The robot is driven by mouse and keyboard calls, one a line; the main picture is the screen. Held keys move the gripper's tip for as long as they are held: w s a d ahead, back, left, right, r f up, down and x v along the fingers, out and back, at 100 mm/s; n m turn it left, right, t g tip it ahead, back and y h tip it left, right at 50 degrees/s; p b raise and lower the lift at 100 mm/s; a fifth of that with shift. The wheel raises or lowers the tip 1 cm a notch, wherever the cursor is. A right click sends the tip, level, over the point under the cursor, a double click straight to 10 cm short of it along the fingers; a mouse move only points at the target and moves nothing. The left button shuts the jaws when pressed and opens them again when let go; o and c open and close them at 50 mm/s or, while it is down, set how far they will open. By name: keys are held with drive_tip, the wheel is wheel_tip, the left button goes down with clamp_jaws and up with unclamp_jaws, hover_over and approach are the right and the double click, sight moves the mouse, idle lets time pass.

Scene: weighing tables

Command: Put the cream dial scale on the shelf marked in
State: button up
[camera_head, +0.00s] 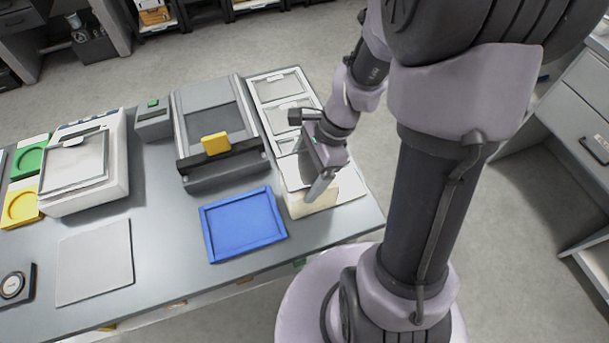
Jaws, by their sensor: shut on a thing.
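A cream body (314,203), which I take to be the cream dial scale, is at the table's right end, by the near end of a white framed rack (318,97). My gripper (320,186) is over it and shut on it. The gripper hides part of its top, and no dial face shows. I cannot tell whether it touches the surface below. No marking reading "in" can be read in this view, so I cannot tell which place is that shelf.
A blue tray (208,233) lies left of the cream body. Behind it stands a grey machine (228,172) with a yellow tab (215,143). A white scale (110,185), a grey mat (95,262) and a small dark dial device (14,286) are further left. My column stands close right.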

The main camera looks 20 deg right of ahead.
drive_tip(key=shift+r, duration=0.1)
drive_tip(key=o, duration=2)
drive_tip(key=shift+c, duration=0.2)
